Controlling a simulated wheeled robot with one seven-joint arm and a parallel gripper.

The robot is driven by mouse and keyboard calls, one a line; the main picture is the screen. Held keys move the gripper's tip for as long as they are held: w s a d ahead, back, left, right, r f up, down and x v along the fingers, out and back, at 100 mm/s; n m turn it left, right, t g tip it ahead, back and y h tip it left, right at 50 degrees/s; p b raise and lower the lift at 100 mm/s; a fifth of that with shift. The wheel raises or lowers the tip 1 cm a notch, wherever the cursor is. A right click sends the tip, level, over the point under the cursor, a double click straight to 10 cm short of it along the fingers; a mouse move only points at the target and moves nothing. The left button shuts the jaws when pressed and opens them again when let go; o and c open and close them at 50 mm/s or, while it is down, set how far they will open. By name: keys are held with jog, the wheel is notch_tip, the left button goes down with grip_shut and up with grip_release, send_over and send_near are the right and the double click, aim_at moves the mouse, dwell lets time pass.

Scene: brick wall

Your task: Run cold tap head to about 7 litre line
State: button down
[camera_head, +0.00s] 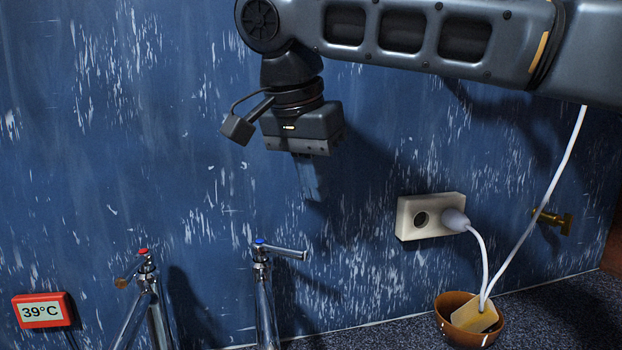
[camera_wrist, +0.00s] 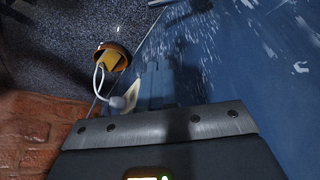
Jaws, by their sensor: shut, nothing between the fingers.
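The cold tap (camera_head: 264,290) is a chrome tap with a blue mark on its head (camera_head: 260,243). Its lever points right, along the blue wall. My gripper (camera_head: 308,188) hangs fingers down above and slightly right of the cold tap, apart from it. The gripper is shut and empty. Its fingers also show in the wrist view (camera_wrist: 155,75). The tap's lower body is cut off by the bottom edge of the head view. No litre scale and no water show.
A hot tap (camera_head: 150,300) with a red mark stands left of the cold one. A red display (camera_head: 43,311) reads 39°C. A brass fitting (camera_head: 556,221) is on the wall.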

notch_tip(320, 180, down, 7)
jog(key=s+p, duration=0.1)
jog(key=shift+s+a, duration=0.2)
jog(key=shift+a, duration=0.2)
jog(key=shift+f, duration=0.1)
